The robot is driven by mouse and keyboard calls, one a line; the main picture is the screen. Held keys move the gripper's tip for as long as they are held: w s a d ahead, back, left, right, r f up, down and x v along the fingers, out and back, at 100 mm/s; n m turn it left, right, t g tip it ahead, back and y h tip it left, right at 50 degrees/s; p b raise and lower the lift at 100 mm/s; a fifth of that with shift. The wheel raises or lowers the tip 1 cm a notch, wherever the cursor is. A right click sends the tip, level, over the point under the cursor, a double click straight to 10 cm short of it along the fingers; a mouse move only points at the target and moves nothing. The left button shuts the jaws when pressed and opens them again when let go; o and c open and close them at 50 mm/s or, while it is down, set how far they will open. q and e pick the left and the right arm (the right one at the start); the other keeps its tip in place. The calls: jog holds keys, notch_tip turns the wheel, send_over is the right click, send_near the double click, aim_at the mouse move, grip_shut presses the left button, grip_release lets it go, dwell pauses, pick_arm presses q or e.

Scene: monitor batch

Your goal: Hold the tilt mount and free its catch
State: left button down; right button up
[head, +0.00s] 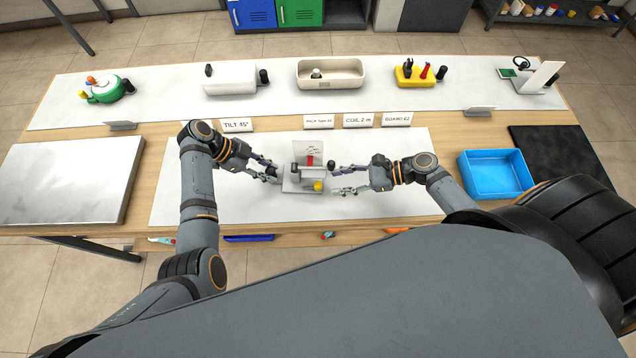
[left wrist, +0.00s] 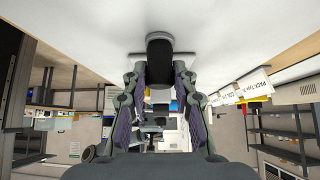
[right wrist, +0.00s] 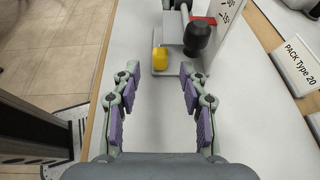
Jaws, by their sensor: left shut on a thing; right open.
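The tilt mount (head: 292,187) stands on the white mat in the middle of the bench. It has a grey base, a red part (head: 310,160), a yellow block (head: 318,185), a black knob (head: 331,165) and an upright white plate with markings. My left gripper (head: 273,174) is shut on the mount's black grip (left wrist: 160,48) at its left side. My right gripper (head: 336,180) is open and empty at the mount's right side. In the right wrist view the yellow block (right wrist: 160,57) lies just beyond the open fingers and the black knob (right wrist: 197,38) is beyond the right finger.
A blue tray (head: 495,192) and a dark mat are at the right. A pale metal plate (head: 70,180) is at the left. Label cards, including TILT 45° (head: 237,125), stand behind the mount. Several devices line the back strip. The white mat around the mount is mostly clear.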

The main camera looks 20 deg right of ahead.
aim_at(318, 183)
jog(key=x, duration=0.7)
jog(key=shift+a, duration=0.1)
grip_shut()
